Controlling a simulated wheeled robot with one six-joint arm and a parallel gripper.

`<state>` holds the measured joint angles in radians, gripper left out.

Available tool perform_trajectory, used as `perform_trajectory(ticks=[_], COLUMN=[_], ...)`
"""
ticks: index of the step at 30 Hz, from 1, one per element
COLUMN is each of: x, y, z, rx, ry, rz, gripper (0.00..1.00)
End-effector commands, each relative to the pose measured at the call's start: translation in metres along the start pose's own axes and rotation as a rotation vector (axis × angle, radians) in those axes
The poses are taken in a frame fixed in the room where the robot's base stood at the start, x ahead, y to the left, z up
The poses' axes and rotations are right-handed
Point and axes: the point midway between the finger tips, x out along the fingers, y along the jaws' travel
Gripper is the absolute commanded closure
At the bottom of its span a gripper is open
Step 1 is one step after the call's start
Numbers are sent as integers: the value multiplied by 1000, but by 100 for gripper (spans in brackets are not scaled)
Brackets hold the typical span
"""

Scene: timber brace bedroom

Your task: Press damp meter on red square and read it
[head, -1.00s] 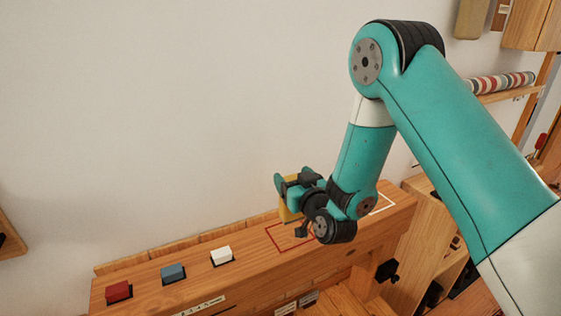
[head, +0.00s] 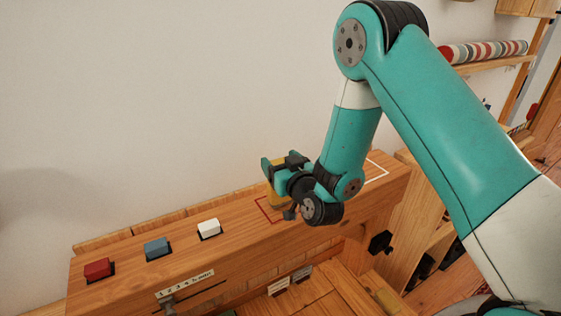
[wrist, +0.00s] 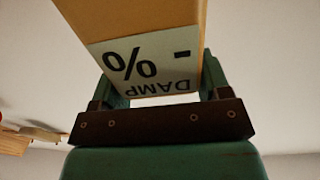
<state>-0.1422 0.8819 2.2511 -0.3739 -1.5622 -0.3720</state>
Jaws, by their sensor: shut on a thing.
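My gripper (head: 286,172) is shut on the yellow damp meter (head: 276,197), above or at the red square outline (head: 262,209) on the wooden beam. In the wrist view the damp meter (wrist: 135,20) fills the space between the fingers. Its pale label reads "DAMP" and "- %", upside down in that view. The meter's lower end is close to the red square; I cannot tell whether it touches the wood. My gripper and wrist hide part of the red square.
The wooden beam (head: 130,262) carries a red block (head: 97,269), a blue block (head: 157,247) and a white block (head: 209,228). A white outline (head: 377,170) lies at its right end. A numbered strip (head: 186,284) is on its front. A striped roll (head: 485,50) rests on a shelf.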

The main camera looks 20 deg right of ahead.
Motion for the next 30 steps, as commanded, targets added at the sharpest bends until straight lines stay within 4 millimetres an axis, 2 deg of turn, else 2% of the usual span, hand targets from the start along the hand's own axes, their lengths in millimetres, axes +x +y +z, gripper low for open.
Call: perform_trajectory(ticks=[30], x=[0], y=[1], z=[4], rx=[-1], ry=[1], rz=[2], gripper=[54])
